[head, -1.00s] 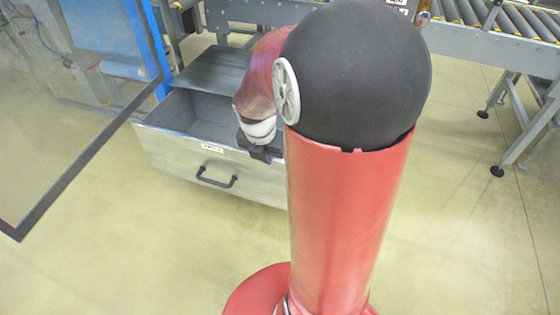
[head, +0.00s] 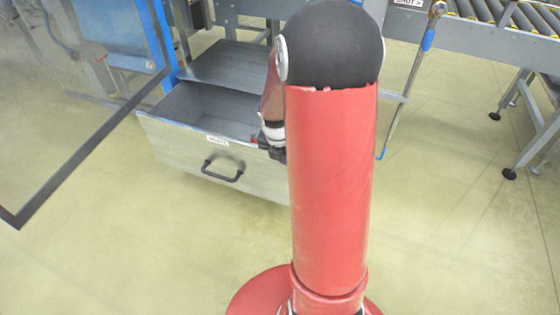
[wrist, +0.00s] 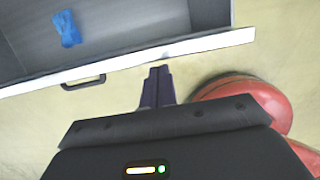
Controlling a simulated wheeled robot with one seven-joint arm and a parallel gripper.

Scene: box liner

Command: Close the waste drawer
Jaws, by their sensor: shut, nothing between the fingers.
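The waste drawer (head: 190,165) is a grey metal box, pulled open at the left in the head view, with a white label and a black handle (head: 223,169) on its front. In the wrist view the drawer's front edge (wrist: 205,42) crosses the top, with the handle (wrist: 83,83) at the left. My gripper (wrist: 158,72) is shut and empty, its fingertips close to the drawer's front edge, right of the handle; I cannot tell whether they touch. In the head view my gripper (head: 272,150) is partly hidden behind my red arm. A crumpled blue piece (wrist: 66,29) lies inside the drawer.
A dark-framed clear panel (head: 85,150) stands at the left, beside the drawer. A roller conveyor (head: 490,30) with grey legs is at the upper right. A blue-handled pole (head: 412,80) stands near it. The floor in front of the drawer is clear.

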